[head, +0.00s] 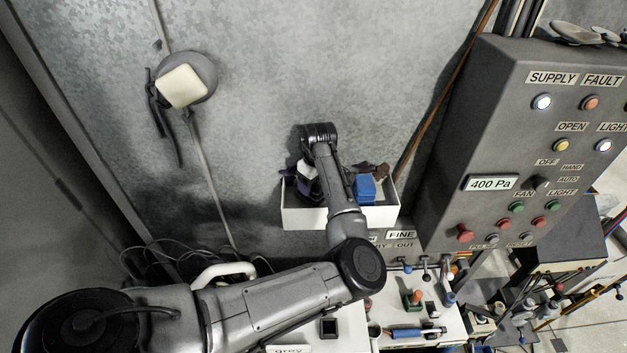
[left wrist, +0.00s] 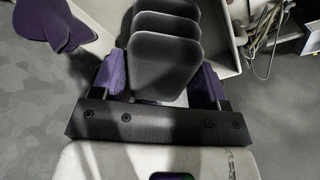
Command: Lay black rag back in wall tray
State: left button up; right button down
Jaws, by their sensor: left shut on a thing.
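The white wall tray (head: 303,218) is fixed to the grey metal wall in the head view. My left gripper (head: 308,188) is at the left part of the tray, pointing down, partly hidden by my own arm. In the left wrist view its two purple-padded fingers (left wrist: 160,82) are shut on the black rag (left wrist: 165,55), which shows as several dark rounded folds. I cannot tell whether the rag touches the tray floor. My right gripper is not in view.
A blue block (head: 365,189) and a dark brown crumpled piece (head: 376,171) are at the tray's right. A purple lobed piece (left wrist: 62,22) shows in the left wrist view. The control panel (head: 530,150) stands to the right. A cream pad (head: 182,86) hangs on the wall.

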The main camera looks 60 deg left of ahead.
pick_arm(q)
jog(key=shift+f, duration=0.6)
dwell(0.6)
jog(key=o, duration=0.9)
